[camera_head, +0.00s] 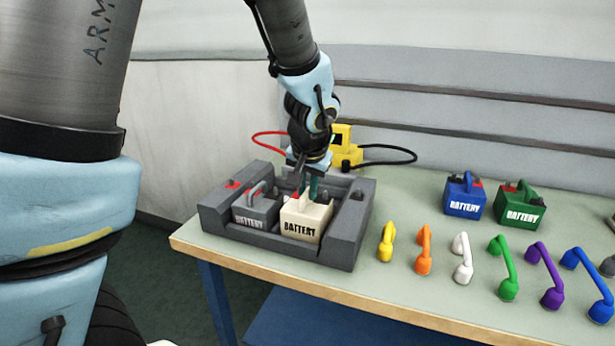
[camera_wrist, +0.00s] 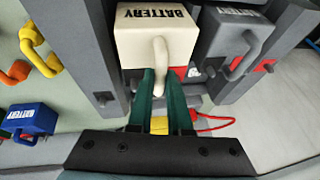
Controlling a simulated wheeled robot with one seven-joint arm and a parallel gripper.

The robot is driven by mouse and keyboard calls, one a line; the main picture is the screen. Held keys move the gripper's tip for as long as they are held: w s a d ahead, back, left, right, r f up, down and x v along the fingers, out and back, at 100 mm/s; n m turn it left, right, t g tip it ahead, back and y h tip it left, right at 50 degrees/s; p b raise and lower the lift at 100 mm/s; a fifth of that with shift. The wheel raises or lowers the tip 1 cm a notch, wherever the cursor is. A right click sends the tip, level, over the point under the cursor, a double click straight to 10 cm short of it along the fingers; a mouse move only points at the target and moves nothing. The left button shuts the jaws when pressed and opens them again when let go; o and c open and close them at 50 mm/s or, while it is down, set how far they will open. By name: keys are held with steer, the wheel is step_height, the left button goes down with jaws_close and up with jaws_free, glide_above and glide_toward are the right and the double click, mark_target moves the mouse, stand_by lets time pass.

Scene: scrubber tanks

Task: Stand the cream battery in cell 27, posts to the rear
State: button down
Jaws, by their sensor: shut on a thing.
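The cream battery (camera_head: 303,222) is at the right cell of the grey tray (camera_head: 345,240), label facing the front; in the wrist view it also shows (camera_wrist: 158,38). A little red shows at its rear; its posts are mostly hidden. My gripper (camera_head: 311,186) is above it, and its green fingers (camera_wrist: 160,80) are shut on the cream handle. The battery looks about upright. I cannot tell whether its base touches the cell floor. No cell number is readable.
A grey battery (camera_head: 256,210) stands in the tray's left cell, close beside the cream one. A yellow device (camera_head: 345,152) with red and black cables is behind the tray. Several coloured handles, such as the yellow one (camera_head: 386,243), and blue (camera_head: 465,196) and green (camera_head: 519,206) batteries stand to the right.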

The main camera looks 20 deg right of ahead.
steer(key=shift+d+f, duration=0.1)
steer(key=shift+f, duration=0.45)
steer(key=shift+f, duration=0.2)
steer(key=c, duration=0.8)
jaws_free()
steer(key=shift+c, duration=0.2)
steer(key=shift+r, duration=0.1)
steer(key=shift+s+r, duration=0.1)
steer(key=shift+r, duration=0.1)
steer(key=b+v, duration=0.2)
steer(key=v, duration=0.9)
steer(key=shift+r, duration=0.3)
steer(key=a+f+n+g, duration=0.1)
steer(key=a+f, duration=0.3)
steer(key=a, duration=0.5)
steer(key=a+f+n+g+y, duration=0.1)
steer(key=a+f+n, duration=0.3)
steer(key=a, duration=0.6)
steer(key=a+f+n+g, duration=0.1)
steer(key=a+f, duration=0.3)
steer(key=a, duration=0.6)
steer(key=shift+w+f+n, duration=0.2)
steer(key=shift+w+n, duration=0.1)
steer(key=shift+n, duration=0.6)
